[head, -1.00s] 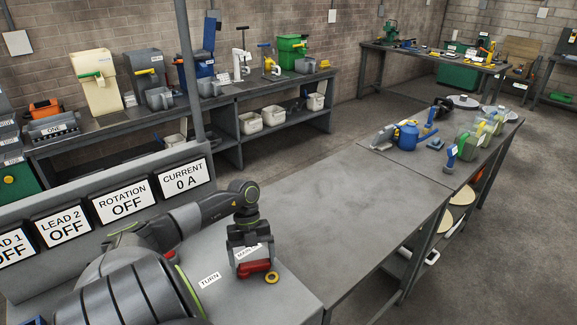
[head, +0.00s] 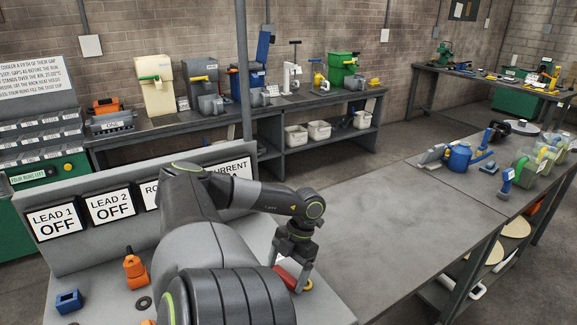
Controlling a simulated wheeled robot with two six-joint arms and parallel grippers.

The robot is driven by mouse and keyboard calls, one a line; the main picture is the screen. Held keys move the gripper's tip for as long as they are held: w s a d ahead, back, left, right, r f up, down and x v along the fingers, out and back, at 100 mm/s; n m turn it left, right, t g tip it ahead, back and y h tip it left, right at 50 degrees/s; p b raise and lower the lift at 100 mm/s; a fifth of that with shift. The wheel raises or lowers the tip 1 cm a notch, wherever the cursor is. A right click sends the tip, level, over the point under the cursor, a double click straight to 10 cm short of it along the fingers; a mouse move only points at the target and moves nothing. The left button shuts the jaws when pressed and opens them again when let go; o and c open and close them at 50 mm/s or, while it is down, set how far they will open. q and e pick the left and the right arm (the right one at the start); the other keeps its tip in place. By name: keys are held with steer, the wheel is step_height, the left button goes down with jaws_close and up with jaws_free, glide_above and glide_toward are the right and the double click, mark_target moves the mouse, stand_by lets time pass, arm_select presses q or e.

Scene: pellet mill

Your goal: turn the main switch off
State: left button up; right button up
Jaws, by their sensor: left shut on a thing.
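The main switch has a red handle (head: 286,278) and stands on the grey bench at the bottom middle of the head view. A yellow ring (head: 309,285) shows beside it. My left gripper (head: 294,281) points down at the switch and is shut on the red handle. My own arm and gripper hide most of the switch body and its label, so the handle's exact setting is hard to tell. My right gripper is not in view.
A panel behind my arm has signs reading LEAD 1 OFF (head: 56,219) and LEAD 2 OFF (head: 110,205); the rotation and current signs are partly covered. An orange clamp (head: 136,268) and a blue block (head: 68,301) lie left. The grey table (head: 400,220) at right is clear nearby.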

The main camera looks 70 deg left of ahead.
arm_select(q)
steer(key=shift+s+d+f+m+y+b, duration=0.15)
steer(key=shift+d+m+y+b, duration=0.15)
steer(key=shift+m, duration=0.4)
steer(key=shift+s+d+m+y+b, duration=0.15)
steer(key=shift+m+b, duration=0.2)
steer(key=shift+m, duration=0.35)
steer(key=shift+d, duration=0.1)
steer(key=o, duration=1.2)
steer(key=shift+w+r, duration=0.25)
steer(key=shift+r, duration=0.35)
steer(key=p+v, duration=0.2)
steer(key=v, duration=1.4)
steer(key=shift+w, duration=0.35)
steer(key=shift+f, duration=0.1)
